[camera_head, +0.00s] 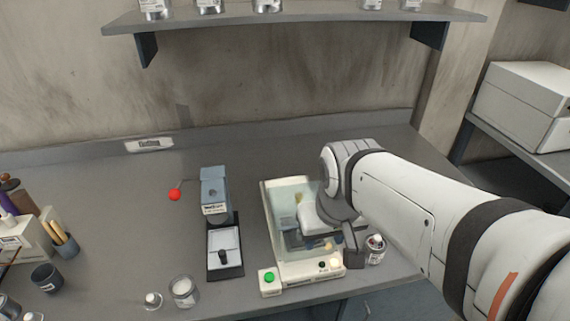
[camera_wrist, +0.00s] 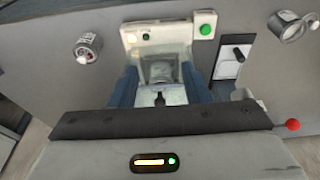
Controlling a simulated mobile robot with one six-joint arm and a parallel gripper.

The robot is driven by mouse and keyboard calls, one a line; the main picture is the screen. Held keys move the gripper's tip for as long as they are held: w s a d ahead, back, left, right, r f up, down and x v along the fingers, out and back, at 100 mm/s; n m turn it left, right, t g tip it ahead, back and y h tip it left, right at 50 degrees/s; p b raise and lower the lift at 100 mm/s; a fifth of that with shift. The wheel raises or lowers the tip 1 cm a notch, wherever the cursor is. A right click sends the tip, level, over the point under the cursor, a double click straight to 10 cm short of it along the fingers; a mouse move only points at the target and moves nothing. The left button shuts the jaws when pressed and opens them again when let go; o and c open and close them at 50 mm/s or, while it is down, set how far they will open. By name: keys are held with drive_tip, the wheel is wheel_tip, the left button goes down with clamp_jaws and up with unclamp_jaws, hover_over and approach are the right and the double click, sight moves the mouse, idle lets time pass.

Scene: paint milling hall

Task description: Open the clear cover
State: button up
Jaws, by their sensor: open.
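The cream machine (camera_head: 298,276) stands on the bench right of centre, with a green button (camera_head: 268,276) at its front left corner. Its clear cover (camera_head: 286,205) shows as pale see-through panels over the machine's bed; my wrist hides its right part, and I cannot tell how far it is raised. My gripper (camera_wrist: 160,92) is open, its two blue-grey fingers apart over the machine, with nothing clearly held between them. The machine's front panel (camera_wrist: 158,35) and the green button (camera_wrist: 205,29) also show in the wrist view.
A blue-grey press-like device (camera_head: 214,190) with a red-knobbed lever (camera_head: 175,195) stands left of the machine. A glass jar (camera_head: 184,291) is at the front. The bench's back left is mostly clear, under a shelf (camera_head: 290,18).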

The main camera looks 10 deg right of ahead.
drive_tip(key=w+r+n+g+p, duration=0.1)
drive_tip(key=w, duration=0.3)
drive_tip(key=w+r+p, duration=0.1)
drive_tip(key=w, duration=0.3)
drive_tip(key=w+d+r+n+g+p, duration=0.1)
drive_tip(key=w, duration=0.3)
drive_tip(key=shift+w+r+n+g, duration=0.1)
drive_tip(key=shift+n+g, duration=0.2)
drive_tip(key=shift+w+a, duration=0.1)
drive_tip(key=shift+w, duration=0.3)
drive_tip(key=shift+w+f, duration=0.15)
drive_tip(key=shift+f, duration=0.1)
wheel_tip(320, 180, down, 8)
drive_tip(key=shift+r+p, duration=0.25)
drive_tip(key=shift+p, duration=0.35)
drive_tip(key=shift+c, duration=0.4)
clamp_jaws()
